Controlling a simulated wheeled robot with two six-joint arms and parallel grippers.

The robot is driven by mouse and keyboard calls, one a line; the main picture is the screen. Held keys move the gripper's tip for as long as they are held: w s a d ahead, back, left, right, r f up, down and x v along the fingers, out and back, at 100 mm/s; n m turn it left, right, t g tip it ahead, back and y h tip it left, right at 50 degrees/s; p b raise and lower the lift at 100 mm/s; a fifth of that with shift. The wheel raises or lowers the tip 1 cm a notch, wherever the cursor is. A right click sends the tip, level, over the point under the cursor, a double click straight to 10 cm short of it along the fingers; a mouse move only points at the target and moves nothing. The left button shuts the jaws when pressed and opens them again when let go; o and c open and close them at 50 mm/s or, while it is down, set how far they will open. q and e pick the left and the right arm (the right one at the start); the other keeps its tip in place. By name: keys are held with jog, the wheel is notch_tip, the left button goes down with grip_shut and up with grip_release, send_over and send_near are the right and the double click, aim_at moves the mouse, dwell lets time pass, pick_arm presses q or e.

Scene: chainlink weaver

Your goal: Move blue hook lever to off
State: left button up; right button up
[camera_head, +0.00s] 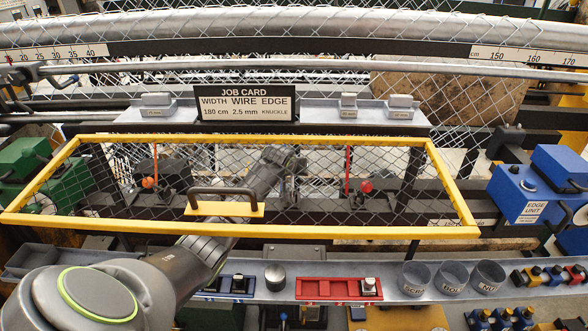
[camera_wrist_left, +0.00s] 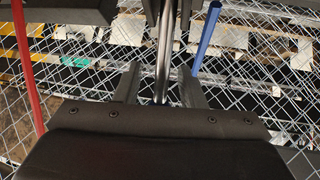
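A blue rod (camera_wrist_left: 206,38), which looks like the blue hook lever, stands at upper right in the left wrist view. I cannot clearly pick it out in the head view. My left gripper (camera_head: 293,166) is seen through the mesh of the yellow-framed guard (camera_head: 340,232), reaching in among the machine parts. In the wrist view its two fingers (camera_wrist_left: 160,86) are spread apart. A thin grey metal rod (camera_wrist_left: 164,45) runs up between them, apart from both. The blue rod is right of the fingers and not held. My right gripper is not in view.
A red rod (camera_wrist_left: 28,65) stands at the left of the wrist view. A dark handle (camera_head: 224,193) is on the guard. The blue edge unit (camera_head: 527,190) stands at right.

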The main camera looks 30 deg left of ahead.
pick_arm(q)
grip_shut()
dwell(0.3)
